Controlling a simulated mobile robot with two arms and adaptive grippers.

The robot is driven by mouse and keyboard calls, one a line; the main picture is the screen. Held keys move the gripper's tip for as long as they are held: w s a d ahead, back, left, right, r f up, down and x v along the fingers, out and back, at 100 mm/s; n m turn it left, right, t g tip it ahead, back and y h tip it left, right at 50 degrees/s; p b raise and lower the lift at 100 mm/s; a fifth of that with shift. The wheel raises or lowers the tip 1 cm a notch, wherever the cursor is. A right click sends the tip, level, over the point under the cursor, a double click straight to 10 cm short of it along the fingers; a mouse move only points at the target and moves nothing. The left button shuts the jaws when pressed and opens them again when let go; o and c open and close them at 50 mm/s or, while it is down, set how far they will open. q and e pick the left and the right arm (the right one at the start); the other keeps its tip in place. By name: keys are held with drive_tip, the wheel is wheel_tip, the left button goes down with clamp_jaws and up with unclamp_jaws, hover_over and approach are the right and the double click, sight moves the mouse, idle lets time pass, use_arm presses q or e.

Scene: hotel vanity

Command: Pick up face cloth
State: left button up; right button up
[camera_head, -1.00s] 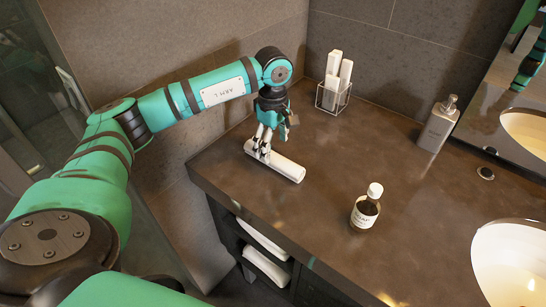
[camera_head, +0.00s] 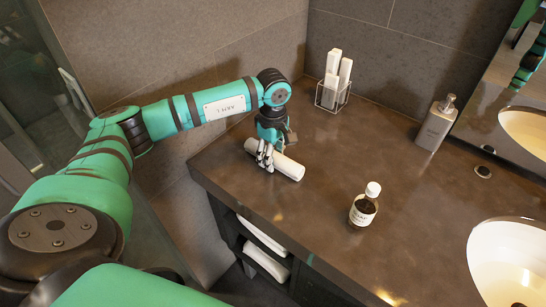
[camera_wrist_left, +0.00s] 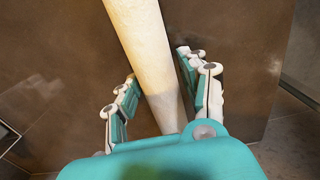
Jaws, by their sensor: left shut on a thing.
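The face cloth (camera_head: 289,168) is a rolled white cylinder at the left part of the dark vanity counter (camera_head: 325,200). My left gripper (camera_head: 265,158) reaches down over the roll's middle and is shut on it, with fingers on both sides. In the left wrist view the roll (camera_wrist_left: 143,40) runs from the top edge down between the fingers of my left gripper (camera_wrist_left: 158,72). The part of the roll under the palm is hidden. The roll looks still at counter level; I cannot tell whether it is clear of the surface. My right gripper is not in view.
A small labelled bottle (camera_head: 363,210) stands to the right of the roll. A soap dispenser (camera_head: 436,124) and a basin (camera_head: 510,262) are on the right. White towels (camera_head: 264,262) lie on a shelf below the counter.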

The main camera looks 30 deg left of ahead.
sight(274, 156)
use_arm(q)
drive_tip(key=shift+r, duration=0.15)
drive_tip(key=shift+r, duration=0.3)
wheel_tip(274, 156, up, 2)
drive_tip(key=shift+w+r+b, duration=0.1)
drive_tip(key=shift+b, duration=0.55)
drive_tip(key=shift+s+d+r, duration=0.15)
drive_tip(key=shift+s+d, duration=0.25)
drive_tip(key=shift+s, duration=0.1)
drive_tip(key=s+d+b, duration=0.1)
drive_tip(key=s+d, duration=0.2)
drive_tip(key=s+d+r+b, duration=0.1)
drive_tip(key=s+d, duration=0.2)
drive_tip(key=s, duration=0.1)
drive_tip(key=s+d+b, duration=0.1)
drive_tip(key=s+d, duration=0.3)
drive_tip(key=shift+r, duration=0.35)
